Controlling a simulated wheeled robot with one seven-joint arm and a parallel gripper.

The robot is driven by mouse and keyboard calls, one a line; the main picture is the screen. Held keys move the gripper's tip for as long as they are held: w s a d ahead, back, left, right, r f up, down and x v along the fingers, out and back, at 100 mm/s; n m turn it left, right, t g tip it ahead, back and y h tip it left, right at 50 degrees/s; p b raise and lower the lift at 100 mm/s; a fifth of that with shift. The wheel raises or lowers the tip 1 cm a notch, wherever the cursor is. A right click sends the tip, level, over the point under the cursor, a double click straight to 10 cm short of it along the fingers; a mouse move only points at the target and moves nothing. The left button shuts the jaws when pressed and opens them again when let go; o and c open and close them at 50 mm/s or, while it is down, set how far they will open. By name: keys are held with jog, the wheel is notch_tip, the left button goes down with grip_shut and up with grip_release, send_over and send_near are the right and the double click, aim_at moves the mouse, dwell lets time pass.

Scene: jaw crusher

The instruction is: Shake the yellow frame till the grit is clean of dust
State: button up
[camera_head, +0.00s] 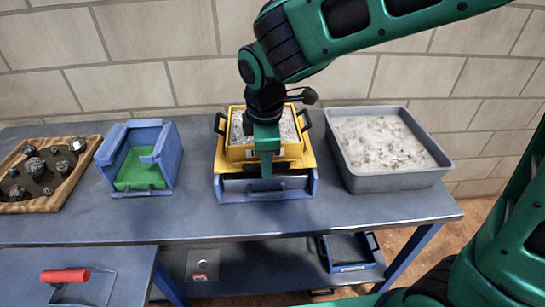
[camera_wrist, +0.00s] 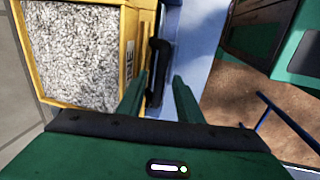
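The yellow frame (camera_head: 240,153) sits on a blue-grey stand (camera_head: 240,190) at the middle of the bench. Pale, speckled grit (camera_wrist: 75,50) fills it. The frame has a black handle at its left and right sides. My gripper (camera_head: 266,172) points down at the frame's front side and hides part of it. In the wrist view my gripper (camera_wrist: 159,82) has its fingers apart, with a black bar-like handle (camera_wrist: 158,60) showing between them. I cannot see the fingers touching it. Whether dust covers the grit is unclear.
A grey tub (camera_head: 395,183) of pale grit stands at the right. A blue bin (camera_head: 168,160) with a green floor and a wooden tray (camera_head: 45,205) of dark rocks are at the left. A red-handled tool (camera_head: 65,276) lies on the lower left table. A blue tray (camera_head: 350,266) is underneath.

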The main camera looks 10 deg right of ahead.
grip_shut()
jog(key=shift+s, duration=1.4)
grip_release()
notch_tip(320, 180, up, 10)
jog(key=s, duration=0.2)
jog(key=shift+r, duration=0.25)
